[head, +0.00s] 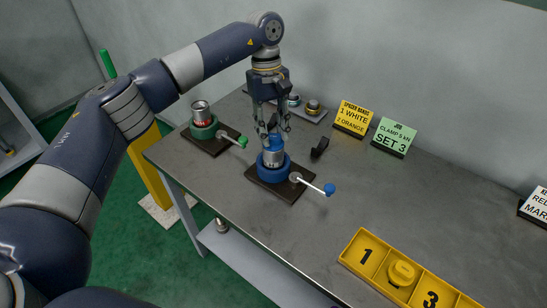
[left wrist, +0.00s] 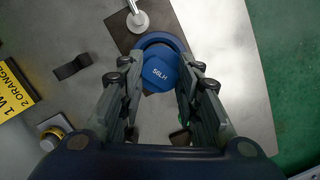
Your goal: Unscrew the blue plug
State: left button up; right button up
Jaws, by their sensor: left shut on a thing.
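The blue plug (left wrist: 160,71), a hexagonal head marked "55LH" or similar, sits between my left fingers in the left wrist view. In the head view it tops a metal pipe (head: 272,157) standing in the blue vise (head: 268,173) and is partly hidden by the fingers. The blue vise ring also shows in the left wrist view (left wrist: 160,40). My left gripper (head: 273,142) points straight down and is shut on the plug. The vise is on a dark base with a blue-knobbed handle (head: 329,189) to the right. My right gripper is not in view.
A green vise (head: 203,132) holding a metal pipe stands left of the blue one. A small black bracket (head: 319,149) lies to the right. Yellow (head: 352,119) and green (head: 393,138) signs stand behind. A yellow tray (head: 345,259) lies at the front right. The right middle table is clear.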

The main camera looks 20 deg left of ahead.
pick_arm(q)
jog(key=o, duration=1)
jog(key=shift+p+v, duration=0.7)
jog(key=shift+v, duration=0.4)
jog(key=shift+s+d, duration=0.2)
